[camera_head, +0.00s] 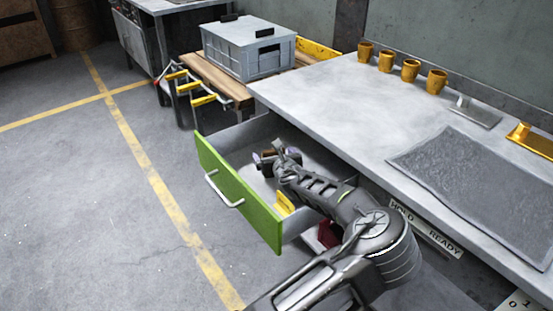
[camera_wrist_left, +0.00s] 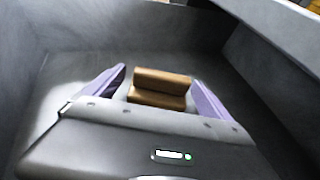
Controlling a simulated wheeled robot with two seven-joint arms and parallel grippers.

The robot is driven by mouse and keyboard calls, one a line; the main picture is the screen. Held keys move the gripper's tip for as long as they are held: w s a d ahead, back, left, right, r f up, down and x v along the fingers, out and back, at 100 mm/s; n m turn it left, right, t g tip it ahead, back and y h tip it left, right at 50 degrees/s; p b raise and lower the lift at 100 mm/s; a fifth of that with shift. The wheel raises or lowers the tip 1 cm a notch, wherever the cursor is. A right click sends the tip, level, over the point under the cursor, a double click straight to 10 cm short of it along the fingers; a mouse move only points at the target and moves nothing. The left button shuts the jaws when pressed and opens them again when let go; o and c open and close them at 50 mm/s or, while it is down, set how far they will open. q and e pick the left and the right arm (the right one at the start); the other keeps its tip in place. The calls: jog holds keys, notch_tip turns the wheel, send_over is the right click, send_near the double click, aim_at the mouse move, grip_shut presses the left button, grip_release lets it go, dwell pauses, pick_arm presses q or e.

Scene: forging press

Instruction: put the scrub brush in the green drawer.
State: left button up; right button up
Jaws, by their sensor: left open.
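The green drawer (camera_head: 236,196) stands pulled out below the workbench, with a grey handle on its green front. My left gripper (camera_head: 268,161) reaches down inside it. In the left wrist view the purple fingers (camera_wrist_left: 158,78) are spread apart. A brown wooden block-like thing (camera_wrist_left: 160,88), which looks like the scrub brush, lies between them on or close to the drawer floor, with gaps at its sides. The gripper partly hides it in the head view. Its bristles do not show. My right gripper is not in view.
A yellow item (camera_head: 285,204) shows near the drawer's front corner. A red item (camera_head: 326,235) shows below the bench. Several orange cups (camera_head: 410,71) and a grey mat (camera_head: 478,190) are on the workbench (camera_head: 330,105). A grey crate (camera_head: 248,50) stands behind. The floor at left is clear.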

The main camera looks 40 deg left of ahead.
pick_arm(q)
jog(key=shift+s+d+r, duration=0.15)
jog(key=shift+d+r, duration=0.05)
jog(key=shift+d, duration=0.05)
jog(key=p+v, duration=0.1)
jog(key=v, duration=1)
jog(key=shift+s+d+r, duration=0.1)
jog(key=shift+s, duration=0.1)
jog(key=shift+p, duration=0.3)
